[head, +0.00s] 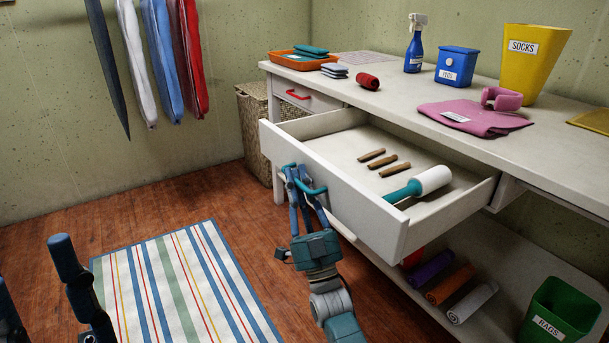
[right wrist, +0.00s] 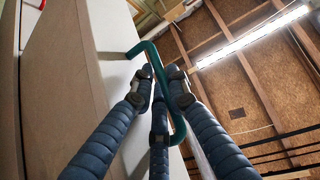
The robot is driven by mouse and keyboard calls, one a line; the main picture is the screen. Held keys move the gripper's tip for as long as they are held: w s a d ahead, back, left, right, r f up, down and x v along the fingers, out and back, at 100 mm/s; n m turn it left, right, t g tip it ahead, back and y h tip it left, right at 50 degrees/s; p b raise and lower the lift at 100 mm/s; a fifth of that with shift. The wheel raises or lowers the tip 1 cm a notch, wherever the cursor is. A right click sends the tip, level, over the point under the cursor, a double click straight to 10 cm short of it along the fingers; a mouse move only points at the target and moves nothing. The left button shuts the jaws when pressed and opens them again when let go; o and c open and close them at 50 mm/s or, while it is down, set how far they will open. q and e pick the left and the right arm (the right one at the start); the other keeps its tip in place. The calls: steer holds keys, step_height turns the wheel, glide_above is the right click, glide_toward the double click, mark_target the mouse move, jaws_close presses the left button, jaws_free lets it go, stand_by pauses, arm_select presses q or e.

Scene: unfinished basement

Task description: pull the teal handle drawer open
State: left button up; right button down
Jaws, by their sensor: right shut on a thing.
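The teal handle drawer (head: 335,185) stands well open from the white bench, its front panel facing left and its inside showing. Its teal handle (head: 311,189) is on the front panel; the right wrist view shows the handle (right wrist: 158,75) as a bent teal bar. My right gripper (head: 303,180) is shut on this handle, its blue fingers around the bar. Inside the drawer lie several brown sticks (head: 380,161) and a white roller with a teal grip (head: 432,180). Part of my left gripper (head: 68,262) shows at the lower left; its jaw state is unclear.
A closed drawer with a red handle (head: 298,95) is farther left. The bench top (head: 390,100) holds an orange tray (head: 290,61), a spray bottle, a blue box and a yellow socks bin (head: 533,70). A lower shelf holds rolls and a green bin (head: 560,310). A striped rug covers the floor.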

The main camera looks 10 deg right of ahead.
steer(key=c, duration=1.9)
jaws_free()
steer(key=shift+c, duration=0.2)
steer(key=v, duration=1.2)
